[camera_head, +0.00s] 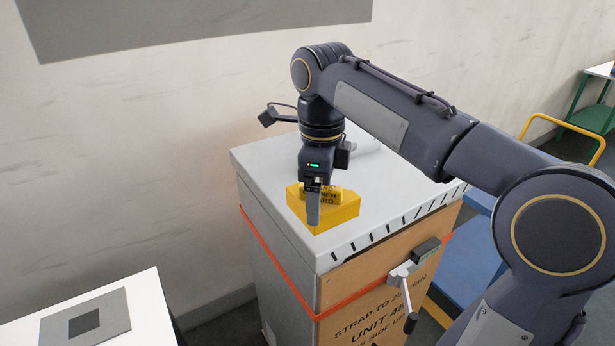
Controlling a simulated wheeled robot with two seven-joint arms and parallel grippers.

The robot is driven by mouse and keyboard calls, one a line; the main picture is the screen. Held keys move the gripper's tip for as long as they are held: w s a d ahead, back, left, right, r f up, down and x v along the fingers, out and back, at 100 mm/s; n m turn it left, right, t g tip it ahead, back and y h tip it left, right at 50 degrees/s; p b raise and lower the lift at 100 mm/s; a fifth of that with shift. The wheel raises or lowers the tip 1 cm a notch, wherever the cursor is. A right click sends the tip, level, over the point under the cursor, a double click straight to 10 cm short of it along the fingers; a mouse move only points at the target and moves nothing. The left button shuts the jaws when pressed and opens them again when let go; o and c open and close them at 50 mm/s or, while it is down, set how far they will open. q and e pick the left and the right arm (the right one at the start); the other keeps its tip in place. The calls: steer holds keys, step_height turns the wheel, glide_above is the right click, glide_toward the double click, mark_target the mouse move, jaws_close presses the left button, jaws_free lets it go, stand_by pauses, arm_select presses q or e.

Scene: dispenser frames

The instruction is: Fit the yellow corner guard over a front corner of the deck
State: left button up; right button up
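The yellow corner guard (343,212), with dark lettering, is over the pale deck (270,172), inward from the deck's near front corner and apart from that corner. Whether it rests on the deck or hangs just above it I cannot tell. My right gripper (314,218) points straight down at the guard. One finger shows in front of the guard's left part; the other finger is hidden, so its grip is unclear. My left gripper is not in view.
The deck tops a tall cabinet with a brown printed front (365,300) and an orange strap (278,262). A grey-and-black handle (402,280) sticks out in front. A white table with a grey square plate (107,318) is at lower left. A blue cart (470,255) stands to the right.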

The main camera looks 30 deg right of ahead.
steer(key=shift+s, duration=0.15)
steer(key=shift+f, duration=0.2)
steer(key=b, duration=0.4)
glide_above(318, 248)
step_height(318, 248, down, 5)
steer(key=shift+f, duration=0.55)
stand_by(0.6)
steer(key=shift+f, duration=0.25)
steer(key=shift+f+b, duration=1.5)
steer(key=shift+f, duration=0.5)
